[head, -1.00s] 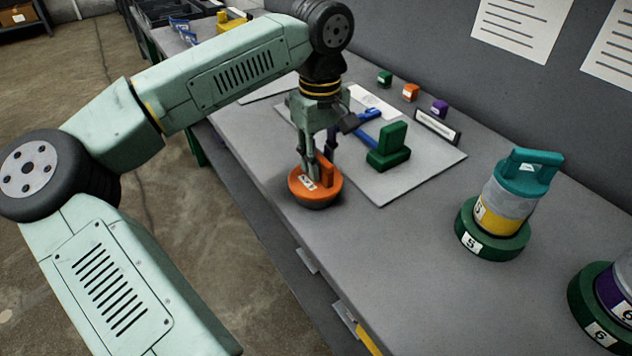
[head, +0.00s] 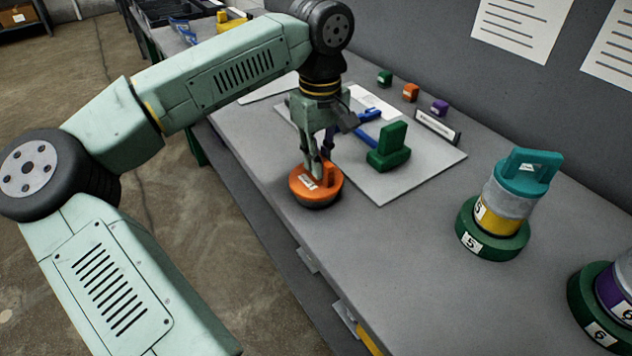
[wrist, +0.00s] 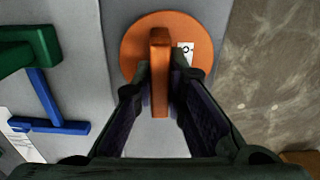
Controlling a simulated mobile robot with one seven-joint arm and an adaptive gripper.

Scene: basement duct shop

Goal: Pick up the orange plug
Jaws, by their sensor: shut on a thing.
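The orange plug (head: 301,187) is a round disc with an upright bar handle and a white label, near the front edge of the grey bench. In the wrist view the orange plug (wrist: 136,49) shows with its handle between my two fingers. My gripper (head: 318,167) points down from above and is shut on the handle. In the wrist view my gripper (wrist: 160,85) has a finger on each side of the bar. I cannot tell whether the plug's dark underside touches the bench.
A grey mat (head: 383,192) beside the plug holds a green handled block (head: 390,150) and a blue tool (head: 368,115). Small green (head: 385,77), orange (head: 411,92) and purple (head: 439,107) blocks stand behind. A teal-topped stack (head: 508,200) stands right. Bench between is clear.

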